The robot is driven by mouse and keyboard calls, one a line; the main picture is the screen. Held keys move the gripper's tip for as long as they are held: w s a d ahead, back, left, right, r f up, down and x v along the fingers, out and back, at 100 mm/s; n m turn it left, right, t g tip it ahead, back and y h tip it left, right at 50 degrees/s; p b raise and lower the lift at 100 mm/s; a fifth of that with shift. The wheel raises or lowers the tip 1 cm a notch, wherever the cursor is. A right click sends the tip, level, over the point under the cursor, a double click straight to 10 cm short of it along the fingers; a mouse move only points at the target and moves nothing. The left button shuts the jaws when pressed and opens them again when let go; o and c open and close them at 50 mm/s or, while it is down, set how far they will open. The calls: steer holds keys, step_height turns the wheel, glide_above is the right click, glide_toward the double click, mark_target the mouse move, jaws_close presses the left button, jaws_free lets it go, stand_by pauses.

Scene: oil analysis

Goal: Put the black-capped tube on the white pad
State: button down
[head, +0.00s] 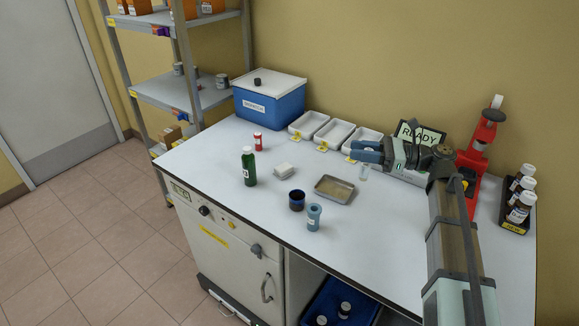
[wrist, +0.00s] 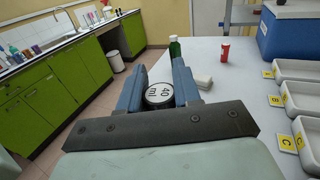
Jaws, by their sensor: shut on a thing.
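My gripper (head: 367,151) is over the back right of the bench, in front of the white trays. It is shut on the black-capped tube (head: 363,173), whose clear body hangs below the fingers in the head view. In the wrist view the cap (wrist: 159,95), black-rimmed with a white top reading "40 mL", sits between my blue fingers (wrist: 158,88). The tube looks upright; I cannot tell whether its base touches the bench. The white pad (head: 285,170) lies on the bench to the left, apart from the tube. It also shows beyond the right finger in the wrist view (wrist: 203,83).
A green bottle (head: 249,168) and a red tube (head: 257,141) stand left of the pad. A metal tray (head: 334,188), dark cup (head: 297,201) and blue-grey cylinder (head: 314,217) stand right of it. White trays (head: 333,134) and a blue box (head: 270,102) line the back.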

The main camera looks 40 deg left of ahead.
steer(key=s+a+r+n+g+h, duration=0.1)
steer(key=s+a+g, duration=0.1)
steer(key=s+a, duration=0.5)
steer(key=s+a+r+n+g+h, duration=0.1)
steer(key=s+a+n, duration=0.15)
steer(key=a, duration=0.95)
steer(key=w+a+m+t+y, duration=0.3)
steer(key=w+a+m+t, duration=0.35)
steer(key=w+a, duration=0.2)
steer(key=shift+t, duration=0.25)
steer(key=f, duration=0.9)
steer(key=shift+w+d, duration=0.35)
steer(key=shift+d, duration=0.05)
steer(key=shift+f, duration=0.1)
steer(key=c, duration=0.8)
jaws_free()
